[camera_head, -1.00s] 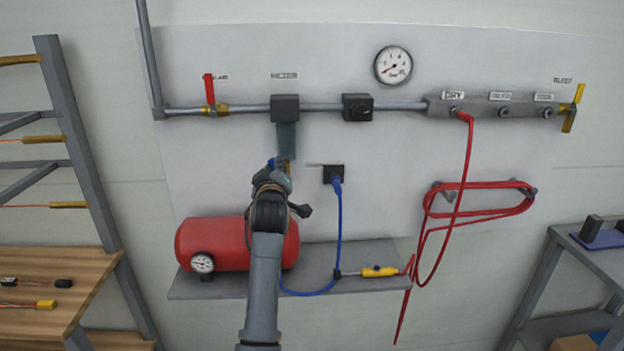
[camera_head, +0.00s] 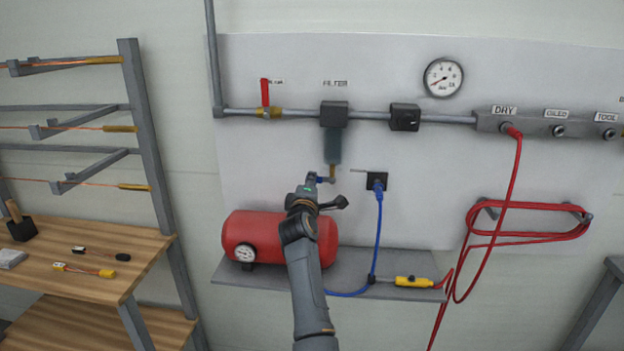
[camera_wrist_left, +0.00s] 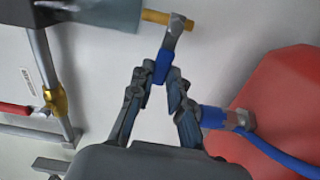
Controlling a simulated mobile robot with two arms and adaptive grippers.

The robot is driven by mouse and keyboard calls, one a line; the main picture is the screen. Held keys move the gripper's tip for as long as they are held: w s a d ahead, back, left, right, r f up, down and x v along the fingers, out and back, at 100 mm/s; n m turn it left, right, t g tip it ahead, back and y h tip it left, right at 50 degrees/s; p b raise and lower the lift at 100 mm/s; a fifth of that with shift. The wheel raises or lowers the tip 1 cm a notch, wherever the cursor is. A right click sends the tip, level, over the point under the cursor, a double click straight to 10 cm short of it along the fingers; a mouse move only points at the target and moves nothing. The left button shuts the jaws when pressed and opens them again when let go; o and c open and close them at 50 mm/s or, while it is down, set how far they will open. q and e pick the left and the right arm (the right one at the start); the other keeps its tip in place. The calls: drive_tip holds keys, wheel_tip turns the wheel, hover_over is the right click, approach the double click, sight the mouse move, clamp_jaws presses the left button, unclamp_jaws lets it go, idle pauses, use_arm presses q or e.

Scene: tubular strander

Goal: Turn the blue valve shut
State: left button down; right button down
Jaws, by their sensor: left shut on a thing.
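The blue valve handle (camera_wrist_left: 162,66) sits on a small metal valve under the brass drain (camera_wrist_left: 156,17) of the filter. In the wrist view my left gripper (camera_wrist_left: 159,78) is shut on this handle, a finger on each side. In the head view the blue handle (camera_head: 324,180) shows small at the tip of my left gripper (camera_head: 316,181), just below the filter bowl (camera_head: 333,145). The gripper and arm partly hide the valve there. My right gripper is not in view.
A red tank (camera_head: 250,230) stands on the grey shelf (camera_head: 405,262) below, close to my arm. A red-handled valve (camera_head: 266,98) is up left on the pipe.

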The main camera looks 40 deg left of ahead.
use_arm(q)
drive_tip(key=shift+n, duration=0.4)
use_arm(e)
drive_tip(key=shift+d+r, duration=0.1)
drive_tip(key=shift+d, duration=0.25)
use_arm(q)
drive_tip(key=shift+f, duration=0.1)
drive_tip(key=c, duration=1.4)
unclamp_jaws()
drive_tip(key=shift+o, duration=0.7)
drive_tip(key=shift+w+f, duration=0.15)
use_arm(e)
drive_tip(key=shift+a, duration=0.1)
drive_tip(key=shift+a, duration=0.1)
use_arm(q)
wheel_tip(320, 180, up, 10)
